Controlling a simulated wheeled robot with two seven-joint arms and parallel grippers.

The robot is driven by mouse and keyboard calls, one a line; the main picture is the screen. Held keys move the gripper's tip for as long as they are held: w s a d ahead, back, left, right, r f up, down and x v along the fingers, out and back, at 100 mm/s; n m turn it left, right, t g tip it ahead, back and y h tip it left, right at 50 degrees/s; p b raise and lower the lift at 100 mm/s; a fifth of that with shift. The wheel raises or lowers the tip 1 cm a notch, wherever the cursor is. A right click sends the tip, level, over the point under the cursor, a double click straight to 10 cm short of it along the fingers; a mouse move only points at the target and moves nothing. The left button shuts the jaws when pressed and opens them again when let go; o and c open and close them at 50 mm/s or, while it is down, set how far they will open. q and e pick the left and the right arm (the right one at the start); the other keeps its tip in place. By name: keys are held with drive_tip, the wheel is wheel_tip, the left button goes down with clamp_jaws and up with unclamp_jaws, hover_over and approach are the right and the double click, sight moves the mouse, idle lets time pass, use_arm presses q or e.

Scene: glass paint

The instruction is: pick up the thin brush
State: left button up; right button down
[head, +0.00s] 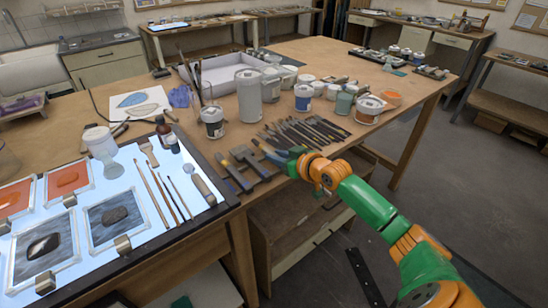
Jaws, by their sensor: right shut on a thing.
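My right gripper (283,154) reaches in from the right to the front edge of the wooden table, low beside the tools there. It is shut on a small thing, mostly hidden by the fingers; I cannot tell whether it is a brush. Several brushes, some of them thin (182,197), lie on the lit glass panel (125,178) at the left, apart from the gripper. More thin dark tools (305,131) lie in a row just behind the gripper. My left gripper is not in view.
Dark blocks with tools (237,172) stand at the table's front edge, left of the gripper. Paint jars (367,109) and a large grey can (249,97) stand behind. A brown bottle (163,130) is by the panel.

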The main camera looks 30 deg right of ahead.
drive_tip(key=shift+r, duration=0.35)
drive_tip(key=r, duration=0.2)
drive_tip(key=r+b, duration=0.1)
drive_tip(key=shift+s+a+r, duration=0.15)
drive_tip(key=shift+s+a, duration=0.05)
drive_tip(key=shift+a, duration=0.05)
drive_tip(key=s+a+r+b, duration=0.1)
drive_tip(key=s+a+r, duration=0.7)
drive_tip(key=s+r, duration=0.1)
drive_tip(key=shift+s+a, duration=0.35)
drive_tip(key=shift+s, duration=0.2)
